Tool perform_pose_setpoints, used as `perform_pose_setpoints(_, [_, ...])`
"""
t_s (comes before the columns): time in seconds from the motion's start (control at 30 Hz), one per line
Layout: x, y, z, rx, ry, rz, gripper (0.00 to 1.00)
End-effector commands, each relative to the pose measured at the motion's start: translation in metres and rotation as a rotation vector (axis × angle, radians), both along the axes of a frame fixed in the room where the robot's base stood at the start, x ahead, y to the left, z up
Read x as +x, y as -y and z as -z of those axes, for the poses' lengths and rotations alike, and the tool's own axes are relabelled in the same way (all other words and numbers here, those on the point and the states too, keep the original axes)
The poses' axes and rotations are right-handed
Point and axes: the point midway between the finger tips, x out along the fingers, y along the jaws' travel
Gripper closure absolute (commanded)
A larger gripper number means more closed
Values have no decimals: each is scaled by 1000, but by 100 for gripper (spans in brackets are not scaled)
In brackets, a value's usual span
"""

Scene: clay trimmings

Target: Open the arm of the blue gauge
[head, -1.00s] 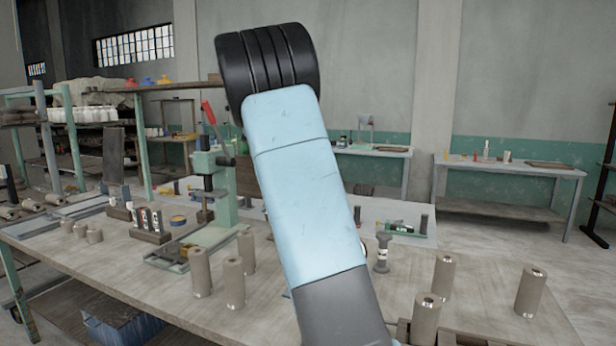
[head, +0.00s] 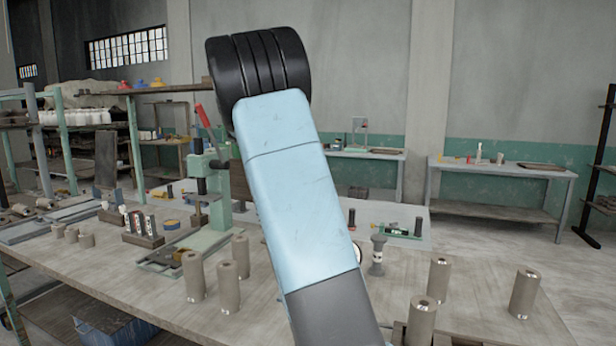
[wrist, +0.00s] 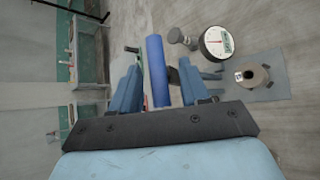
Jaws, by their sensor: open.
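In the wrist view, a blue bar-like part (wrist: 156,70) stands between the two fingers of my gripper (wrist: 160,66); whether it belongs to the blue gauge I cannot tell. The gripper is open, with a finger on each side of the bar; contact is not clear. A round white dial with a red needle (wrist: 217,42) lies to the right of the fingers, beside a small grey pedestal (wrist: 177,36). In the head view, my own arm hides the gripper and the blue bar. The grey pedestal (head: 377,256) shows just right of my arm, with a sliver of the dial (head: 358,251).
Several clay-coloured cylinders stand on the table, such as one at the right (head: 524,293) and one left of my arm (head: 194,277). A green press (head: 219,205) stands further left. A hollow roll (wrist: 252,75) sits on a grey plate (wrist: 268,82) near the dial.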

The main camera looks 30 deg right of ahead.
Motion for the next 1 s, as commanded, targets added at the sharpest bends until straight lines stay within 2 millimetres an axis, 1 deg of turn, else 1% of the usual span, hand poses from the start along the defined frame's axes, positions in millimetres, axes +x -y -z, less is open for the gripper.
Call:
perform_pose_setpoints(0.03, [4,-8,-6,0,3,-4,55])
perform_pose_setpoints(0.3, [20,-50,-35,1,2,-4,55])
perform_pose_setpoints(0.5, [30,-74,-52,0,1,-2,55])
perform_pose_setpoints(0.7, [34,-86,-60,0,0,-2,55])
perform_pose_setpoints(1.0, [35,-87,-61,1,0,-2,55])
